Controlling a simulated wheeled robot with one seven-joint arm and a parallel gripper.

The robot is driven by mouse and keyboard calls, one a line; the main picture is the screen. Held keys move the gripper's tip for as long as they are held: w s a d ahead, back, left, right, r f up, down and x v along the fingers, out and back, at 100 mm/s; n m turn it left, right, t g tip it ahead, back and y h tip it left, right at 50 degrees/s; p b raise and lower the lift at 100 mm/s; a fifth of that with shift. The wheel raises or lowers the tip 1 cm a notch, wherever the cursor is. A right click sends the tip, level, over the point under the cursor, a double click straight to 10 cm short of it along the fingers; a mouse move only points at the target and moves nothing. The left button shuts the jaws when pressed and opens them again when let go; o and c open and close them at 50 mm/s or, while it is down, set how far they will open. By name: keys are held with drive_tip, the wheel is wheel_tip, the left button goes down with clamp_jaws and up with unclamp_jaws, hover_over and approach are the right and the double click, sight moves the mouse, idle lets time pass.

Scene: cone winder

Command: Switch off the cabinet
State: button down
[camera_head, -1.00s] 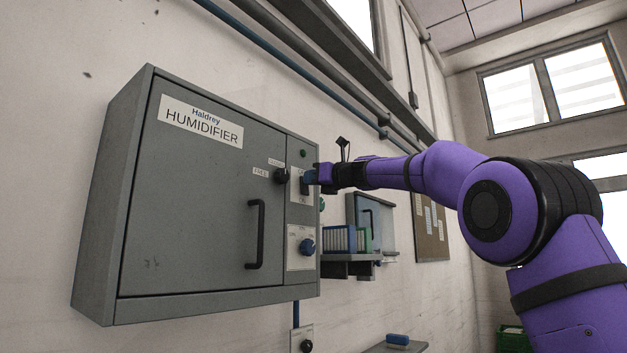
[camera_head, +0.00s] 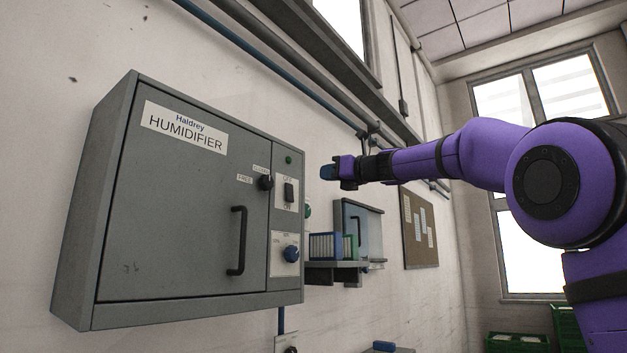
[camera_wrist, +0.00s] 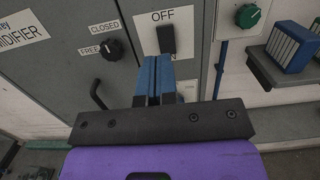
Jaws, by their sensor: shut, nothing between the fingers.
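The grey humidifier cabinet (camera_head: 180,230) hangs on the wall at the left of the head view. Its black switch (camera_head: 289,192) sits on a white plate, OFF above and ON below. In the wrist view the switch (camera_wrist: 166,40) stands just under the OFF word, and my fingers hide part of the ON word. I cannot tell for sure which way the lever leans. My gripper (camera_head: 327,172) is to the right of the switch, apart from it. Its blue fingers (camera_wrist: 154,62) are shut together with nothing between them.
A small dark green lamp (camera_head: 289,160) is above the switch. A shelf with binders (camera_head: 330,247) is to the right.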

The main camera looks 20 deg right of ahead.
drive_tip(key=shift+r+v, duration=0.15)
drive_tip(key=shift+v, duration=0.6)
drive_tip(key=shift+r+v, duration=0.15)
drive_tip(key=shift+v, duration=0.6)
drive_tip(key=s+a+f+n+g+h, duration=0.3)
drive_tip(key=s+f+n+g+h, duration=0.25)
drive_tip(key=s+f+n, duration=1.15)
drive_tip(key=s+d+f+n+g+h, duration=0.2)
drive_tip(key=s+f+n, duration=0.4)
drive_tip(key=s+f, duration=0.5)
drive_tip(key=s+d+f+n+g+h, duration=0.3)
drive_tip(key=s+f+n, duration=0.2)
drive_tip(key=s+f, duration=0.6)
wheel_tip(320, 180, down, 7)
drive_tip(key=shift+f+n+h, duration=0.2)
drive_tip(key=shift+n+h, duration=0.15)
drive_tip(key=shift+n, duration=0.05)
drive_tip(key=c, duration=1.8)
unclamp_jaws()
